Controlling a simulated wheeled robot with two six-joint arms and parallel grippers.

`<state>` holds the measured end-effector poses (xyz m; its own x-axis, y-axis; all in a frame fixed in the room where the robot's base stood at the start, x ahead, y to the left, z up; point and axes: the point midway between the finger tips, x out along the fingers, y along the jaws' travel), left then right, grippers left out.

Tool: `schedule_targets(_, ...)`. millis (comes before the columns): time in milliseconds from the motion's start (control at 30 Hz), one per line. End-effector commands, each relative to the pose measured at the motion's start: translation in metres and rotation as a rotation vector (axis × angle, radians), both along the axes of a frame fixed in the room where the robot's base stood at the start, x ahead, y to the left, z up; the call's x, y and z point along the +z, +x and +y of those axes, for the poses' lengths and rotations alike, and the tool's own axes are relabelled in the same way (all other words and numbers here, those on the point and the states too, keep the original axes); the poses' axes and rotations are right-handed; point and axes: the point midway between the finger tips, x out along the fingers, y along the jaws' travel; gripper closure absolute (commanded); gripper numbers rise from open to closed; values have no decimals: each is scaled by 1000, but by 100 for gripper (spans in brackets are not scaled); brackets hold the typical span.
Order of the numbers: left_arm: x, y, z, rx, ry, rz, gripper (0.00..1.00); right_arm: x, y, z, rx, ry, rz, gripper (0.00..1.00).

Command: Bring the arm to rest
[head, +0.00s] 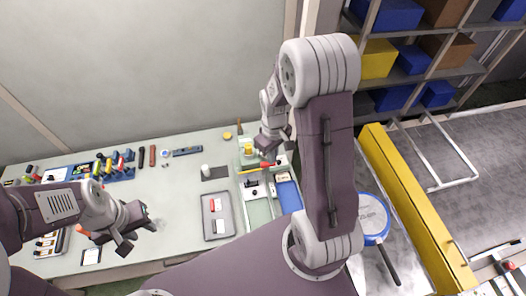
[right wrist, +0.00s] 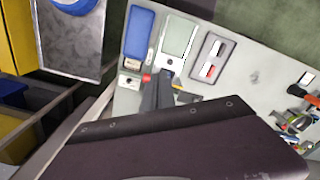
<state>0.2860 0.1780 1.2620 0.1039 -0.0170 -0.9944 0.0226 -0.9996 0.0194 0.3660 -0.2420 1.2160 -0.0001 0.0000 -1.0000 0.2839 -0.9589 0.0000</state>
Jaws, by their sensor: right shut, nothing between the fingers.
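My left gripper (head: 138,234) hangs over the left part of the bench in the head view, its fingers apart with nothing between them. My right arm reaches up and over in the middle of the head view and bends down at the far side. My right gripper (head: 268,152) is there, small and partly hidden, above the bench by the yellow items. Its fingers are shut and empty. In the right wrist view, dark finger parts (right wrist: 158,95) show at the middle, and a dark link of my own covers the lower part.
The bench (head: 180,215) carries tools, a grey tray (head: 232,224) and blue racks. A blue-rimmed pan (head: 381,237) lies right of my right arm, beside the conveyor's yellow rail (head: 415,215). Shelves with blue bins (head: 395,14) stand at the back right.

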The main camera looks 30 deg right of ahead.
Motion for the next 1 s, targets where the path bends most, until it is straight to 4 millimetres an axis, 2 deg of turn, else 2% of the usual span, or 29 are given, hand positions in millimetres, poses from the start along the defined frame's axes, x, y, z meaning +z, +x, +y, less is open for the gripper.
schedule_targets(200, 0, 0, 0, 0, 0, 0, 64, -1, 0, 0, 0, 0, 0, 100)
schedule_targets(267, -8, 0, 0, 0, 0, 0, 64, -8, 0, 1, 4, 0, 0, 100)
schedule_targets(367, -47, 0, 0, 0, 0, -1, 64, -38, 7, 8, 28, -5, -31, 100)
schedule_targets(467, -107, 0, 0, 0, 0, 0, 64, -78, 6, 23, 74, -9, -74, 100)
schedule_targets(500, -130, 0, 0, 0, 0, 1, 64, -94, 1, 30, 87, -10, -87, 100)
schedule_targets(600, -176, 0, 0, 0, 0, 1, 64, -127, -16, 46, 78, -3, -116, 100)
schedule_targets(733, -216, 0, 0, 0, 0, 0, 64, -160, -44, 60, -5, 10, -130, 100)
schedule_targets(800, -229, 0, 0, 0, 0, 0, 64, -174, -63, 64, -89, 21, -126, 100)
schedule_targets(867, -215, 0, 0, 0, 0, 1, 64, -166, -80, 64, -191, 26, -105, 100)
schedule_targets(1000, -212, 0, 0, 0, 0, -1, 64, -166, -81, 64, -306, 33, -101, 100)
